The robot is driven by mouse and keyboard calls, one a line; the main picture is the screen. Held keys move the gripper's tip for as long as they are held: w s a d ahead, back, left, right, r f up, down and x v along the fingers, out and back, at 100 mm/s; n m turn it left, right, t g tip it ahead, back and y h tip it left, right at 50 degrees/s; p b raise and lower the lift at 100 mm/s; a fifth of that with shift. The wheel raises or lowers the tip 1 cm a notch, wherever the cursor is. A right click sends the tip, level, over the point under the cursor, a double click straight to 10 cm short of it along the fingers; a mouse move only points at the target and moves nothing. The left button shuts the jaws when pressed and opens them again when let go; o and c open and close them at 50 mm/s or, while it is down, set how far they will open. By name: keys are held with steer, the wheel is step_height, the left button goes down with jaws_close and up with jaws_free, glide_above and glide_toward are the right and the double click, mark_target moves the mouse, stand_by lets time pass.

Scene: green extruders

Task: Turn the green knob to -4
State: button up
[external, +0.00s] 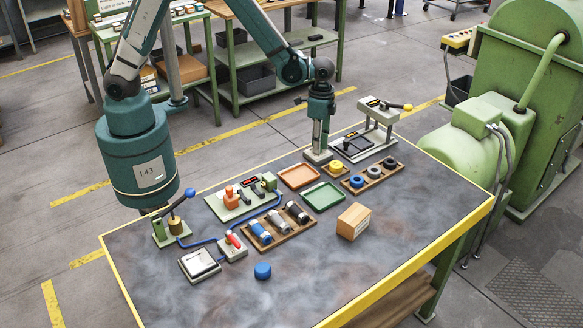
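A pale green panel (236,213) lies on the table, left of its middle. The green knob (269,181) stands at the panel's right end, and an orange knob (230,197) stands at its left. Small dark displays (249,182) with red marks sit between them, too small to read. My gripper (318,146) points down behind and to the right of the panel, clear of the green knob. Its fingers are small and merge with a pale stand-like base below, so I cannot tell whether they are open or shut.
An orange tray (298,187) and a green tray (342,197) lie right of the panel. A wooden rack (270,246) with several cylinders is in front. A blue-handled lever (176,212) stands at left, a wooden block (353,221) at right. The table's front is mostly clear.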

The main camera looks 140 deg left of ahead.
steer(key=shift+n, duration=0.3)
steer(key=n+b, duration=0.2)
steer(key=n, duration=0.3)
steer(key=shift+f, duration=0.1)
steer(key=n+b, duration=0.1)
steer(key=n, duration=0.4)
steer(key=shift+b, duration=0.35)
stand_by(0.3)
steer(key=o, duration=0.9)
steer(key=shift+r, duration=0.3)
steer(key=shift+s+r, duration=0.2)
steer(key=shift+r, duration=2.7)
steer(key=shift+s+r, duration=0.15)
steer(key=shift+r, duration=2.75)
